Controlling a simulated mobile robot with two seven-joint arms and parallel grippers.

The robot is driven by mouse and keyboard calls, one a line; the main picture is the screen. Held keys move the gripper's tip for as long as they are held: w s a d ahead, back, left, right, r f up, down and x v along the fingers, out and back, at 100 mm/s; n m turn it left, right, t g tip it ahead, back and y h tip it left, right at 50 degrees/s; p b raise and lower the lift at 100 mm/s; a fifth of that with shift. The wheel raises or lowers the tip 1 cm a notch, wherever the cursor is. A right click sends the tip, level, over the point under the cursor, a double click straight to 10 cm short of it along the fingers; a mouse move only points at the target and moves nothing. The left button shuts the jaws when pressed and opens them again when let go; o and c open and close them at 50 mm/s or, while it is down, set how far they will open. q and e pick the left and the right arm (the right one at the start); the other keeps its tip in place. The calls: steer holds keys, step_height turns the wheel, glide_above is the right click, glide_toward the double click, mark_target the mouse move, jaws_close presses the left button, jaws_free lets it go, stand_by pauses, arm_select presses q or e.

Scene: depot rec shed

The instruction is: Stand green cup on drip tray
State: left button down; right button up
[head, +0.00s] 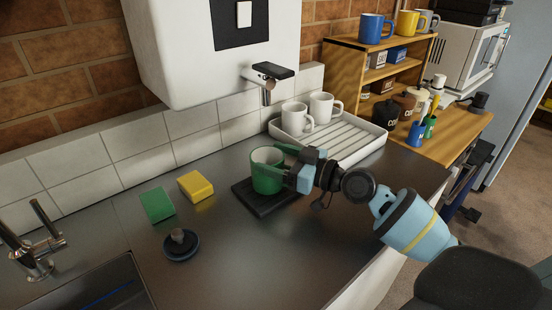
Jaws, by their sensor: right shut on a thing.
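The green cup (266,174) is upright, with its pale inside showing, over a dark square tray (278,204) that looks like the drip tray. Its base appears to be on or just above the tray; I cannot tell if they touch. My right gripper (288,165) comes in from the right and is shut on the green cup at its right side. The fingers hide that side of the cup. My left gripper is not in view.
A white ribbed tray (348,144) with two white mugs (297,116) stands behind my right gripper. The boiler tap (268,84) juts out above the counter. A yellow sponge (195,186), a green sponge (157,204) and a sink plug (181,244) lie left. The front counter is clear.

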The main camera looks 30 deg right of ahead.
steer(key=o, duration=0.9)
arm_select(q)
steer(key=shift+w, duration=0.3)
arm_select(e)
steer(key=o, duration=0.3)
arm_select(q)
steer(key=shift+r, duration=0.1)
arm_select(e)
steer(key=b+v, duration=0.1)
steer(key=v, duration=0.1)
steer(key=b+v, duration=0.1)
steer(key=v, duration=0.2)
steer(key=b+v, duration=0.1)
steer(key=v, duration=0.1)
steer(key=shift+s+d+f, duration=0.15)
steer(key=shift+s+f, duration=0.1)
steer(key=shift+f, duration=0.05)
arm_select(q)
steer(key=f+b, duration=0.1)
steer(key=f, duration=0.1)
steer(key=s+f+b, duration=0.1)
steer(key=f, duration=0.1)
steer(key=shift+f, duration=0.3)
arm_select(e)
steer(key=v, duration=0.4)
steer(key=shift+s+d+r, duration=0.1)
steer(key=shift+s+r, duration=0.1)
steer(key=shift+r, duration=0.15)
